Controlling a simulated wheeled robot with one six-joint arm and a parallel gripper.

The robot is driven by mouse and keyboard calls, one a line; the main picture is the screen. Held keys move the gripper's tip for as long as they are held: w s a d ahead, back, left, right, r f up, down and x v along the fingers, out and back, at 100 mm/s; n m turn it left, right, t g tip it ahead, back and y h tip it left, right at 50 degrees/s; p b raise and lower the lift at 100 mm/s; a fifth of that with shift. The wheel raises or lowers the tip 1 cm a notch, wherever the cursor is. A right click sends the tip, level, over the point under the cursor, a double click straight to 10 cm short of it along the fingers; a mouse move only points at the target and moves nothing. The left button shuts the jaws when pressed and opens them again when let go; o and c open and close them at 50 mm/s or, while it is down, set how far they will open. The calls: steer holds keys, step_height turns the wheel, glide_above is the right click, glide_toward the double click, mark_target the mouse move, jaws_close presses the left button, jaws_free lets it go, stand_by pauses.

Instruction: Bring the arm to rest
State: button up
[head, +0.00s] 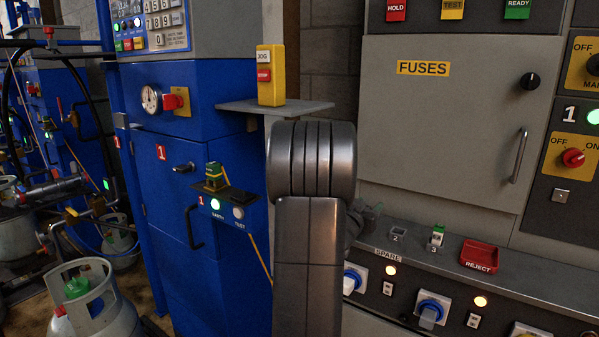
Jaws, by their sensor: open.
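My arm (308,240) stands upright in the middle of the head view, in front of the blue cabinet and the grey panel. My gripper (371,214) is mostly hidden behind the arm; only a small dark part shows at the arm's right side, above the back of the sloping console. It is open. No object shows in the visible part of it. Whether it touches the console cannot be told.
A yellow jog pendant (271,75) stands on a grey shelf (233,106) left of my arm. A green-and-yellow plug (215,177) sits on the blue cabinet (165,240). A red reject tray (479,255) lies on the console (540,287). A gas cylinder (84,304) stands lower left.

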steer(key=shift+f, duration=0.15)
steer(key=shift+f+b, duration=0.3)
steer(key=shift+b, duration=0.05)
steer(key=shift+s+a+f, duration=0.1)
steer(key=shift+s+a, duration=0.1)
steer(key=shift+s, duration=0.05)
steer(key=p+v, duration=0.2)
steer(key=v, duration=1.1)
steer(key=b+x, duration=0.2)
steer(key=x, duration=1.1)
steer(key=shift+d, duration=0.1)
steer(key=r+p, duration=0.2)
steer(key=shift+w+d+r, duration=0.1)
steer(key=shift+w+r, duration=0.2)
steer(key=shift+s, duration=0.1)
step_height(320, 180, up, 7)
steer(key=p, duration=0.4)
steer(key=shift+r+p, duration=0.2)
steer(key=shift+p, duration=0.2)
